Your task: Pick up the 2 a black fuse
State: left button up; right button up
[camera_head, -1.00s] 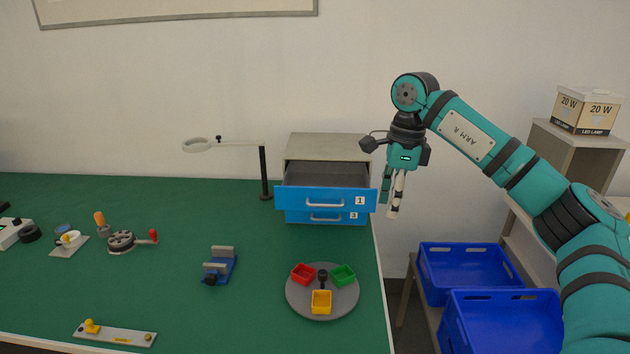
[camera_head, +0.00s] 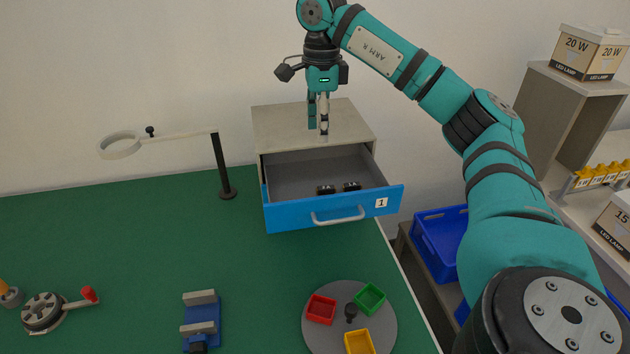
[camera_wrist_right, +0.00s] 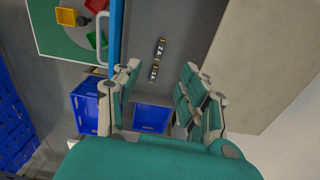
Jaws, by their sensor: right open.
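The open top drawer (camera_head: 290,215), with a blue front labelled 1, holds two small black fuses. In the right wrist view, the upper one is marked 2 A, the black 2 A fuse (camera_wrist_right: 160,48); the other fuse (camera_wrist_right: 154,72) lies just below it, its label hard to read. In the head view the 2 A fuse seems to be the left one (camera_head: 326,190), with the other fuse (camera_head: 352,186) to its right. My right gripper (camera_head: 318,133) is open and empty, pointing down, above the fuses and toward the cabinet's back. My left gripper is not in view.
The grey cabinet (camera_head: 310,120) surrounds the drawer. A lamp with a ring head (camera_head: 120,146) stands to its left. A grey turntable (camera_head: 318,335) with red, green and yellow trays sits in front. Blue crates (camera_head: 440,240) and a shelf with boxes are at right.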

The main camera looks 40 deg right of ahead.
notch_tip(320, 180, down, 6)
jog(key=b, duration=0.2)
send_over(320, 188)
jog(key=f, duration=0.4)
jog(key=shift+s+a+p, duration=0.1)
jog(key=shift+s+p, duration=0.2)
jog(key=shift+p, duration=0.1)
jog(key=shift+s+f, duration=0.1)
jog(key=shift+f, duration=0.35)
jog(key=f, duration=0.2)
jog(key=f+p, duration=0.1)
jog(key=f, duration=0.1)
jog(key=shift+w+f+p, duration=0.1)
jog(key=shift+w+p, duration=0.2)
jog(key=shift+w, duration=0.1)
jog(key=shift+f, duration=0.55)
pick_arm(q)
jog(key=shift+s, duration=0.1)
pick_arm(e)
grip_shut()
